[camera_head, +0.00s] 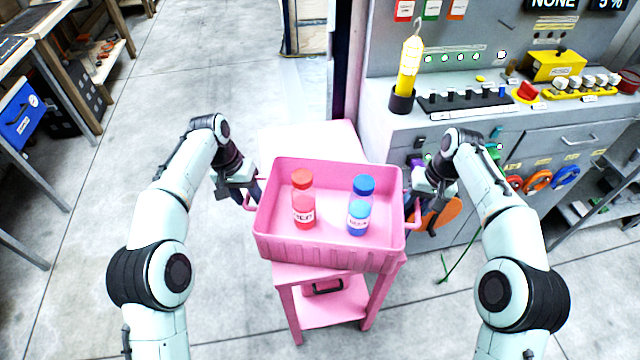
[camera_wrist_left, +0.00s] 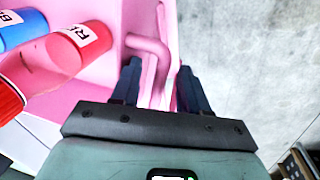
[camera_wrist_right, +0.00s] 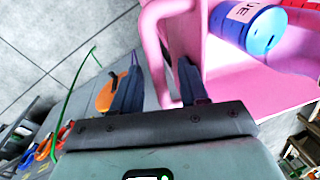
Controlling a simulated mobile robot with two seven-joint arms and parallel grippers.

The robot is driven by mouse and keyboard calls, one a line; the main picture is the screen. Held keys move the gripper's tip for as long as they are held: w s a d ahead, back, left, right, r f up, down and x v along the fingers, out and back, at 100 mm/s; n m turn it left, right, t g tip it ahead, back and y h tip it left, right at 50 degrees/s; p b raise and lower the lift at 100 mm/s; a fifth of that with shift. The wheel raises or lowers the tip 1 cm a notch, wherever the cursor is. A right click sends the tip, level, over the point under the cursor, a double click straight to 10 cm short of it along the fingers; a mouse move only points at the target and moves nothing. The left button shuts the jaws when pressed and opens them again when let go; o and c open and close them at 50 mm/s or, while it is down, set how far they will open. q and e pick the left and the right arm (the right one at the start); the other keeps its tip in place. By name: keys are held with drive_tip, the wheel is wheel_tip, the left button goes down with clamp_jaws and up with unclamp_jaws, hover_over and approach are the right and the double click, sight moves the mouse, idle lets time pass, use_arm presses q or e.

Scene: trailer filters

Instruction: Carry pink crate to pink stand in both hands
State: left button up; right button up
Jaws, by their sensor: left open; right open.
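The pink crate (camera_head: 330,250) sits level on the pink stand (camera_head: 290,305), with its front wall near the stand's front edge. Finger contact with the handles cannot be told.
A pale surface (camera_head: 300,138) extends behind the crate. A wooden bench (camera_head: 60,60) is at the far left. The floor (camera_head: 190,60) between is clear. A green cord hangs at right.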

use_arm(q)
wheel_tip(320, 180, up, 7)
drive_tip(key=a, duration=0.1)
drive_tip(key=shift+a+r, duration=0.15)
drive_tip(key=shift+a, duration=0.05)
use_arm(e)
wheel_tip(320, 180, up, 7)
drive_tip(key=d, duration=0.1)
drive_tip(key=shift+d+r, duration=0.2)
idle(0.3)
drive_tip(key=shift+s, duration=0.1)
use_arm(q)
wheel_tip(320, 180, up, 7)
drive_tip(key=a+p, duration=0.1)
drive_tip(key=p, duration=0.7)
drive_tip(key=shift+a, duration=0.2)
use_arm(e)
wheel_tip(320, 180, up, 9)
drive_tip(key=shift+w, duration=0.3)
use_arm(q)
wheel_tip(320, 180, up, 7)
drive_tip(key=w+p, duration=0.1)
drive_tip(key=p, duration=0.4)
drive_tip(key=shift+w, duration=0.3)
use_arm(e)
wheel_tip(320, 180, up, 7)
drive_tip(key=d, duration=0.1)
drive_tip(key=shift+s+d, duration=0.15)
drive_tip(key=shift+d, duration=0.05)
drive_tip(key=shift+s+f, duration=0.1)
